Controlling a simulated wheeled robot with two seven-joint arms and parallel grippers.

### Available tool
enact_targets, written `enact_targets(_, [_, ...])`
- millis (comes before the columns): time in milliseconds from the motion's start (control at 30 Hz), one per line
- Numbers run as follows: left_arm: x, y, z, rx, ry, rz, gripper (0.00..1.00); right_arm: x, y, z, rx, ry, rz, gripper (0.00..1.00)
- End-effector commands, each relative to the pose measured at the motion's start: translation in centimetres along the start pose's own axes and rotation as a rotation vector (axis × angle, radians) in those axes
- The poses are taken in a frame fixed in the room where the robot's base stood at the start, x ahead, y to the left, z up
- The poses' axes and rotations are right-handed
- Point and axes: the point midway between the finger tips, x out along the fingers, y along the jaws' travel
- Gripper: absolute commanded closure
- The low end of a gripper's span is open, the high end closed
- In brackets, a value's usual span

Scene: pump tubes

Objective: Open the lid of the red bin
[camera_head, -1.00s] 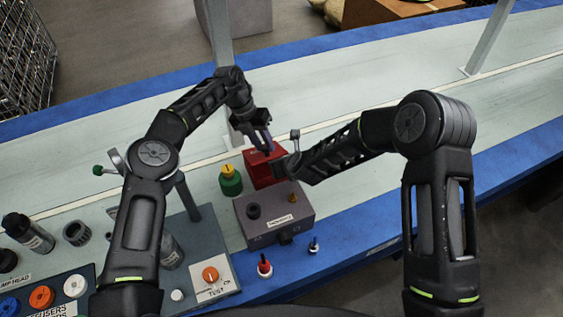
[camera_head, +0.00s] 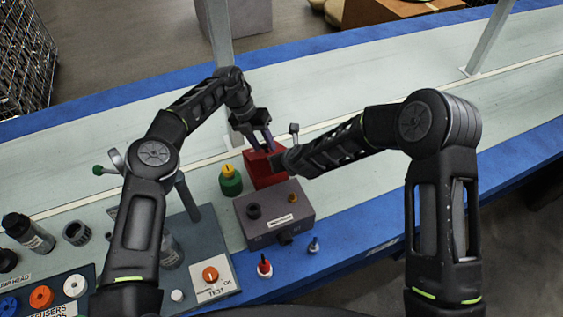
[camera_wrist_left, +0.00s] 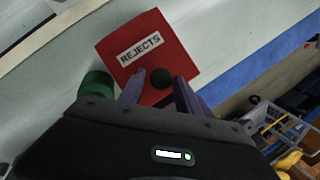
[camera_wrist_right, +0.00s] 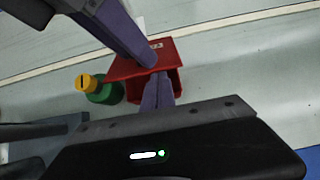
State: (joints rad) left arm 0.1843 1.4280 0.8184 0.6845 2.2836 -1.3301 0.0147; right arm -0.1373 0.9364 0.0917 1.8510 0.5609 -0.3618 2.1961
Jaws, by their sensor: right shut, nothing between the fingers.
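The red bin (camera_head: 267,178) stands on the pale bench, behind the grey box. Its red lid (camera_wrist_left: 150,50) carries a REJECTS label and a black knob (camera_wrist_left: 160,78). In the right wrist view the lid (camera_wrist_right: 125,68) looks tilted up, with the bin's red wall (camera_wrist_right: 175,85) below it. My left gripper (camera_head: 264,146) is over the bin; in the left wrist view its fingers (camera_wrist_left: 160,92) are apart, one on each side of the knob. My right gripper (camera_wrist_right: 158,90) is shut and empty, its fingertips at the lid's edge; whether they touch it is unclear.
A green cylinder with a yellow top (camera_head: 230,181) stands close left of the bin. A grey box (camera_head: 274,214) is in front of it. A grey post (camera_head: 219,60) rises behind.

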Motion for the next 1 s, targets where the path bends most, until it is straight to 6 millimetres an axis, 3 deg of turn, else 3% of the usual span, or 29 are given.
enact_targets(267, [-0.3,-0.6,-0.1,0.007,0.008,-0.009,0.50,-0.1,0.1,0.6,-0.002,-0.011,-0.001,1.00])
enact_targets(567, [-5.1,-0.2,0.0,0.002,0.000,-0.002,0.50,0.0,0.0,0.2,-0.001,-0.004,0.000,1.00])
enact_targets(1000, [-7.6,0.0,0.0,0.001,-0.001,0.000,0.50,0.0,0.0,0.0,0.000,0.000,0.000,1.00])
